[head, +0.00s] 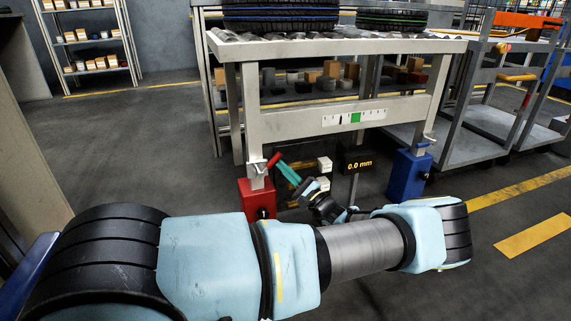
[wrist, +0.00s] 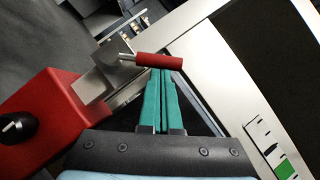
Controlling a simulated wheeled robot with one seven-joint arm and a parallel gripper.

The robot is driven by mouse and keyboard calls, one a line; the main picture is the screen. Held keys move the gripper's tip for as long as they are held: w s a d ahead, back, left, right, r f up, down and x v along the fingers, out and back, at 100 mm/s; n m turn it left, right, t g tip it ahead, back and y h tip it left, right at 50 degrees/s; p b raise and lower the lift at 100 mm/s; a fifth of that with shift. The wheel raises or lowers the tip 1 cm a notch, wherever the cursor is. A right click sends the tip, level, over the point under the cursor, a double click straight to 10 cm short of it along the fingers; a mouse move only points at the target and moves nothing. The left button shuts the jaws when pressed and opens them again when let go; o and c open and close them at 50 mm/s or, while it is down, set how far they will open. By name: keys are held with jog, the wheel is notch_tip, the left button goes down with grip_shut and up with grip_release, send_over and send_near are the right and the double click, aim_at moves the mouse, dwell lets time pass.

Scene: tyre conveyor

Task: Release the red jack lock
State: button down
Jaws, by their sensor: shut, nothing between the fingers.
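The red jack (head: 257,198) stands under the left leg of the conveyor table. It shows large at the left of the wrist view (wrist: 45,112). Its lock lever has a red handle (wrist: 158,61) on a metal pivot above the jack body. In the head view the red handle (head: 273,160) sticks out to the right of the leg. My gripper (head: 284,166) has green fingers, which are shut with nothing between them. In the wrist view the fingertips (wrist: 164,74) are right at the handle's right part; I cannot tell whether they touch it.
A blue jack (head: 408,175) stands under the right leg. A display reading 0.0 mm (head: 358,161) hangs between the jacks. The conveyor table (head: 340,46) carries tyres (head: 280,15). A level gauge (head: 354,117) with a green mark is on its crossbar. Carts (head: 500,120) stand at right.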

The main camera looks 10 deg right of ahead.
aim_at(274, 158)
jog(key=a+r+n+g+p, duration=0.1)
jog(key=n+p, duration=0.1)
jog(key=p, duration=0.1)
jog(key=a+r+n+g+p, duration=0.1)
jog(key=r+n+g+p, duration=0.1)
jog(key=n+p, duration=0.1)
jog(key=a+r+n+g+p, duration=0.1)
jog(key=n+p, duration=0.1)
jog(key=p, duration=0.1)
jog(key=shift+s+r+n+g, duration=0.2)
jog(key=shift+n+g, duration=0.1)
jog(key=shift+n, duration=0.1)
jog(key=shift+a+n+g+h+p, duration=0.3)
jog(key=shift+a+n+h+p, duration=0.2)
jog(key=shift+n+p, duration=0.15)
jog(key=shift+f, duration=0.1)
